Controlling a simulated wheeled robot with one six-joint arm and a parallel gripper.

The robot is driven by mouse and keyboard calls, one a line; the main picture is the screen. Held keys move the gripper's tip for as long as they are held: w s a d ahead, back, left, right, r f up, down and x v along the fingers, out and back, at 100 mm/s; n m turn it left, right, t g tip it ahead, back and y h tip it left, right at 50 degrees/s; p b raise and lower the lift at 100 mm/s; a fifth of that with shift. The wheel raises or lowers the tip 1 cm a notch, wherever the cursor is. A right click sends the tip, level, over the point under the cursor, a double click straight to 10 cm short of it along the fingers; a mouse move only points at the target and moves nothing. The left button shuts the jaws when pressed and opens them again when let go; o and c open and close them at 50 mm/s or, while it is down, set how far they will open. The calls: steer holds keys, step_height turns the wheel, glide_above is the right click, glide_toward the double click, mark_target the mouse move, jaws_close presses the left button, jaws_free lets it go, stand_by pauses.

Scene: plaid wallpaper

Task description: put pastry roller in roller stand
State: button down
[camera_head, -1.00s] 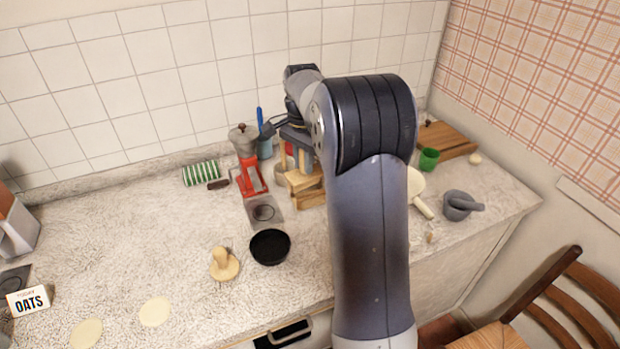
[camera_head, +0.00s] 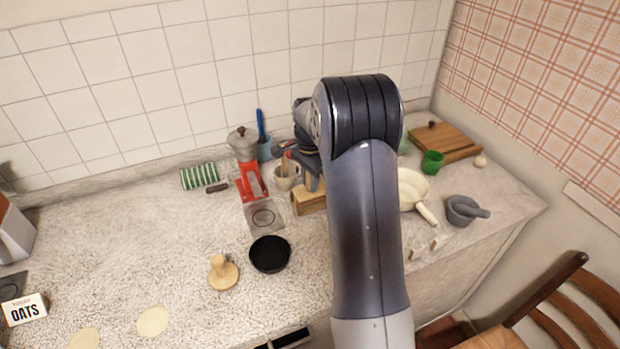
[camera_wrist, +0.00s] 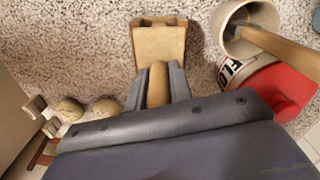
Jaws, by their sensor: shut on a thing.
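My gripper (camera_wrist: 158,92) is shut on the pastry roller (camera_wrist: 158,82), a round tan wooden piece between the jaws in the wrist view. A wider wooden block (camera_wrist: 158,45) lies directly beyond it, in line; I cannot tell whether the two are joined. In the head view my gripper (camera_head: 311,172) is partly hidden behind my arm, just above a low wooden block (camera_head: 308,200) on the counter. The roller itself is not clear there. I cannot tell for certain which wooden piece is the roller stand.
A crock (camera_head: 285,178) with a wooden utensil stands close left of my gripper, beside a red device (camera_head: 251,183). The black bowl (camera_head: 269,254) and wooden press (camera_head: 222,272) are nearer. A cream pan (camera_head: 411,188) and mortar (camera_head: 463,210) stand right. The left counter is mostly clear.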

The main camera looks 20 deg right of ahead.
steer(key=c, duration=1.3)
jaws_free()
steer(key=shift+o, duration=0.2)
step_height(320, 180, up, 12)
steer(key=shift+r+b, duration=0.1)
steer(key=shift+b, duration=0.45)
